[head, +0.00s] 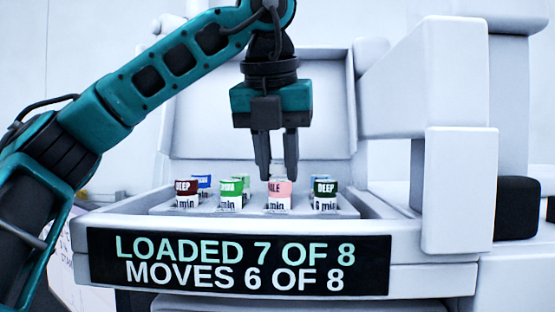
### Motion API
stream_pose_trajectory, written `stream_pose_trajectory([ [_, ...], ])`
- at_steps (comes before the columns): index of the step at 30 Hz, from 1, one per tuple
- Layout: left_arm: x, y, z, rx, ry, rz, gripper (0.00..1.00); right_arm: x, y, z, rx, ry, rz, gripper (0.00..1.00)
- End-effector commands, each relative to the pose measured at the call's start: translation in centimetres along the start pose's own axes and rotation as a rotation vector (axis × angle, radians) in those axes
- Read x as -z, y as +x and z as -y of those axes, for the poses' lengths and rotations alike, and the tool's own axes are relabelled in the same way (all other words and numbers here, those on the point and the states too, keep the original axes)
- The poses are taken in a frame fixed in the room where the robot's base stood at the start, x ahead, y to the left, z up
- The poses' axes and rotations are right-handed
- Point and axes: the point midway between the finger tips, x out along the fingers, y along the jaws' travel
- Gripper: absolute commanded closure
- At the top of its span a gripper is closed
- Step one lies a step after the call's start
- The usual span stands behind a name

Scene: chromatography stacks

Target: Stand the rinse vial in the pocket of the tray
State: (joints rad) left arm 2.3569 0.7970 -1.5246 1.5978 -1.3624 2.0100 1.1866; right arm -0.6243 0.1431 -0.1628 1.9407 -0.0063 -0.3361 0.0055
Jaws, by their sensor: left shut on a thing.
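Several vials stand in two rows on the tray (345,208). The front row shows a dark red-topped vial marked DEEP (186,188), a green-topped vial (230,190), a pink-topped vial (279,190) and a dark green-topped vial marked DEEP (325,188). A blue top (202,181) shows behind. I cannot tell which vial is the rinse vial. My left gripper (277,173) points straight down, its fingertips just above or behind the pink top. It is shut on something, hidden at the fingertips. The right gripper is out of view.
A white instrument surrounds the tray, with a raised back panel (325,135) and blocky housings (459,190) at the right. The front display (238,263) reads LOADED 7 OF 8, MOVES 6 OF 8. The vials stand close together around my left fingers.

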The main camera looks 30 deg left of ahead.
Motion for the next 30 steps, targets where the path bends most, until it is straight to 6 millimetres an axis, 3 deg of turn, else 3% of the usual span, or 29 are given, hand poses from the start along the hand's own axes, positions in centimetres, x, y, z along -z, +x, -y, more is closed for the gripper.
stream_pose_trajectory([
  [14, 0.44, 1.31, 0.04, -0.007, 0.003, -0.011, 1.00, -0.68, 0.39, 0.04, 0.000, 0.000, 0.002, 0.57],
  [15, 0.46, 1.33, 0.05, -0.007, 0.004, -0.012, 0.68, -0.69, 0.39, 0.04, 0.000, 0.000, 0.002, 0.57],
  [23, 0.40, 1.33, 0.07, -0.006, 0.003, -0.009, 0.43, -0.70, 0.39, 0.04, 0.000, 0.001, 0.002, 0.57],
  [28, 0.38, 1.33, 0.09, -0.006, 0.002, -0.008, 0.42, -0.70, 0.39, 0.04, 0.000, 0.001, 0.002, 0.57],
  [30, 0.37, 1.33, 0.09, -0.006, 0.002, -0.008, 0.37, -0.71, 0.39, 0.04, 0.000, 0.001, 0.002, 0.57],
])
